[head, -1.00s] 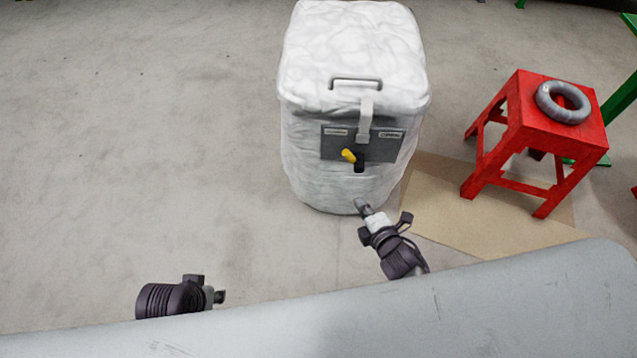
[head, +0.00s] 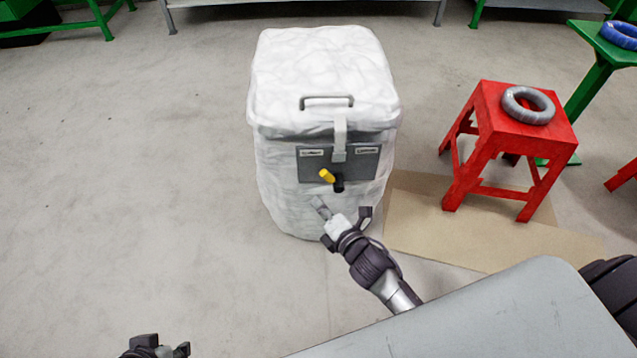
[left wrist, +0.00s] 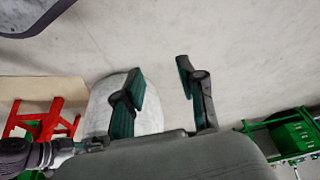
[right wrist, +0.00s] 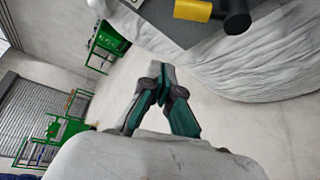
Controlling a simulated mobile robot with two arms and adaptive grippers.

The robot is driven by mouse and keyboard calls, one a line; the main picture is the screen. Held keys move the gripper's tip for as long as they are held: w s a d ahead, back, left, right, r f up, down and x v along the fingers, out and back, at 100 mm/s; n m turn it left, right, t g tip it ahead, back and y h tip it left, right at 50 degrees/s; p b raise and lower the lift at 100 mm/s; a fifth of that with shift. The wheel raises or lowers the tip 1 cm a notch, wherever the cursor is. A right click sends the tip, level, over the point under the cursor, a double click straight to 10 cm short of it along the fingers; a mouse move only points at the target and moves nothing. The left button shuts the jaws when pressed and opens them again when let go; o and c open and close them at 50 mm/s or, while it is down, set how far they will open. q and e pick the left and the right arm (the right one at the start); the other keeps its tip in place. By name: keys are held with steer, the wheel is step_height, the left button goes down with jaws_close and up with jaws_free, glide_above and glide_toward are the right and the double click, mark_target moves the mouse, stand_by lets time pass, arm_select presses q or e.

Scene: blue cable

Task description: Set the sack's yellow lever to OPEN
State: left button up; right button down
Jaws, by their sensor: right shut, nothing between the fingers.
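The white sack (head: 320,75) stands upright on the floor. Its front has a dark plate (head: 364,164) with two small labels, too small to read. The yellow lever (head: 327,176) tilts up and left from a dark pivot; it also shows at the top of the right wrist view (right wrist: 194,9). My right gripper (head: 320,206) is shut and empty, just below the lever and apart from it in the right wrist view (right wrist: 161,90). My left gripper (head: 160,350) is low at the bottom left, away from the sack; its fingers are spread in the left wrist view (left wrist: 158,82).
A red stool (head: 510,130) with a grey ring (head: 528,105) stands right of the sack, by a cardboard sheet (head: 440,225) on the floor. A green stand with a blue ring (head: 620,35) is behind it. The floor left of the sack is clear.

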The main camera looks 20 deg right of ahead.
mark_target(331, 176)
steer(key=b+x, duration=0.2)
steer(key=x, duration=0.5)
arm_select(q)
steer(key=w+d+r+t+h, duration=0.1)
steer(key=w+d+r+t, duration=0.1)
steer(key=w+t, duration=0.2)
steer(key=shift+w+d+r+p, duration=0.15)
steer(key=shift+w+r+p, duration=0.2)
steer(key=shift+w, duration=1.25)
arm_select(e)
steer(key=shift+d+r, duration=0.35)
steer(key=shift+d, duration=0.55)
steer(key=shift+d+r, duration=0.4)
steer(key=shift+d, duration=0.45)
steer(key=shift+d, duration=0.1)
